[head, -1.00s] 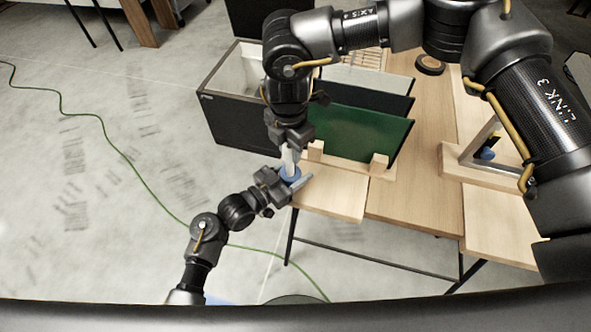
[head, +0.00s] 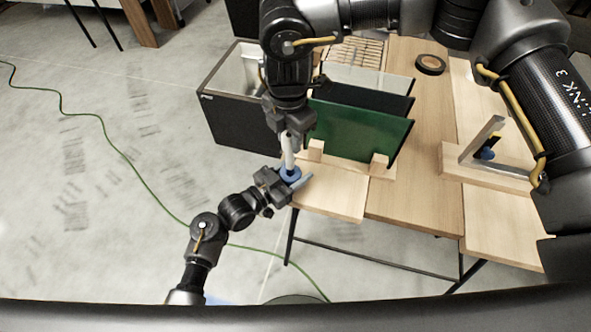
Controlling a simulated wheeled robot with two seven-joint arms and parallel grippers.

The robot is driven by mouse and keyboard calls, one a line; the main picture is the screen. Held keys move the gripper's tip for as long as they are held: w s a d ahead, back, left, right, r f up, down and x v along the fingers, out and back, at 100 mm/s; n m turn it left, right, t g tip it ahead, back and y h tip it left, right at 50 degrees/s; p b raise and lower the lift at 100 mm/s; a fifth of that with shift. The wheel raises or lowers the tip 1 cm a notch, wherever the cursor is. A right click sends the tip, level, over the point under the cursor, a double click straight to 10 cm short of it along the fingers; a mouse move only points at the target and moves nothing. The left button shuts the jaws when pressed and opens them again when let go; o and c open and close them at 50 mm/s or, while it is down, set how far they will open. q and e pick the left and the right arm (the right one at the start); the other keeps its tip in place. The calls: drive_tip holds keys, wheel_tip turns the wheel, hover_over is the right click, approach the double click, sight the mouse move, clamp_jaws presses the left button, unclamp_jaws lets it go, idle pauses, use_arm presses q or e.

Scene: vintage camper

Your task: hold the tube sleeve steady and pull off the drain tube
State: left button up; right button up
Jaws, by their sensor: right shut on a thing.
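The drain tube (head: 289,153) is a white upright piece. My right gripper (head: 291,135) is shut on its upper part from above. The tube sleeve (head: 290,174) is a blue round piece at the tube's lower end, by the left front corner of the wooden table. My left gripper (head: 291,183) is at the sleeve from the lower left, with a grey finger reaching past its near side. The far finger is hard to make out, so I cannot tell if it grips the sleeve. Whether the tube's lower end is still inside the sleeve is unclear.
A wooden rack (head: 344,166) holding green (head: 350,133) and dark panels stands just right of the tube. A dark open box (head: 238,122) is behind left. A wooden stand with a metal bracket (head: 482,142) and a black tape roll (head: 430,64) are further right.

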use_arm(q)
drive_tip(key=o, duration=0.5)
drive_tip(key=v, duration=1.2)
